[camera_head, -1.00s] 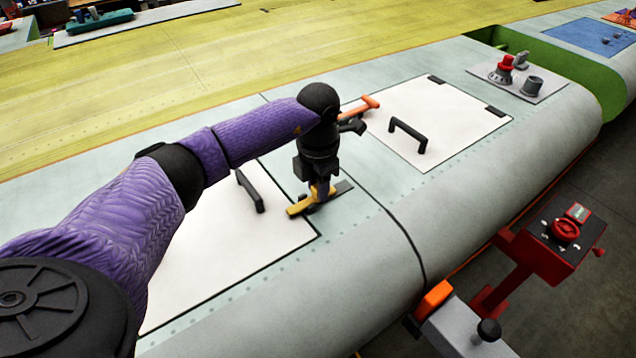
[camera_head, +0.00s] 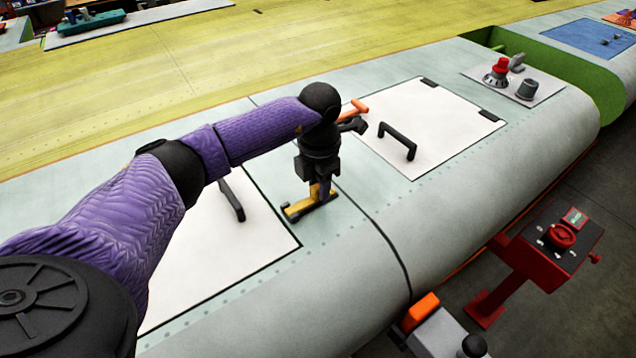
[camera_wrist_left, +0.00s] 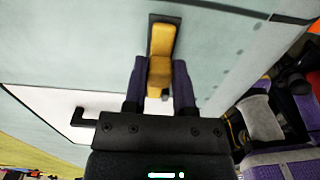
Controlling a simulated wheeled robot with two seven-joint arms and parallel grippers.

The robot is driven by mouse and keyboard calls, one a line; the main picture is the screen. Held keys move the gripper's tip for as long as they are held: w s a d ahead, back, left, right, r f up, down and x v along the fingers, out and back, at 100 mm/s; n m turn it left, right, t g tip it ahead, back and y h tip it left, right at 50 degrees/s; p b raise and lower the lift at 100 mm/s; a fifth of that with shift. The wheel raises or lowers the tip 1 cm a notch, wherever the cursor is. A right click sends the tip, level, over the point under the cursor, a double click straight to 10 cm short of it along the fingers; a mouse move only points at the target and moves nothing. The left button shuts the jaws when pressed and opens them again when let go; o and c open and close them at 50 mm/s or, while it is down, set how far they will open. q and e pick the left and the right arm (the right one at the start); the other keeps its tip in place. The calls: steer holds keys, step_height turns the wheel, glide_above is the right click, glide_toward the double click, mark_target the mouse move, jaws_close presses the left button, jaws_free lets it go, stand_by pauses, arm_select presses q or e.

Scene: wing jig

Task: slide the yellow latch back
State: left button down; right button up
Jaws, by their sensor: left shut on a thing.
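The yellow latch (camera_head: 298,207) sits on a dark base plate on the grey wing skin, beside the near right edge of a white panel (camera_head: 200,245). Its left end lies just off the panel's edge. My left gripper (camera_head: 318,196) points down and is shut on the latch. In the left wrist view the yellow latch (camera_wrist_left: 161,42) lies on its dark plate, with the two fingers of my left gripper (camera_wrist_left: 160,78) on either side of it. The fingers hide part of the latch in the head view. My right gripper is not in view.
A black handle (camera_head: 232,199) stands on the white panel, left of the latch. A second white panel (camera_head: 440,125) with a black handle (camera_head: 398,141) lies farther right. An orange handle (camera_head: 354,109) is behind my wrist. A red control stand (camera_head: 550,245) is at the right.

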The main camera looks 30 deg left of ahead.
arm_select(q)
steer(key=shift+r, duration=0.1)
steer(key=shift+c, duration=2.1)
jaws_free()
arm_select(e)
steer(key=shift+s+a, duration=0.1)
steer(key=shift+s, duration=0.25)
arm_select(q)
step_height(320, 180, up, 10)
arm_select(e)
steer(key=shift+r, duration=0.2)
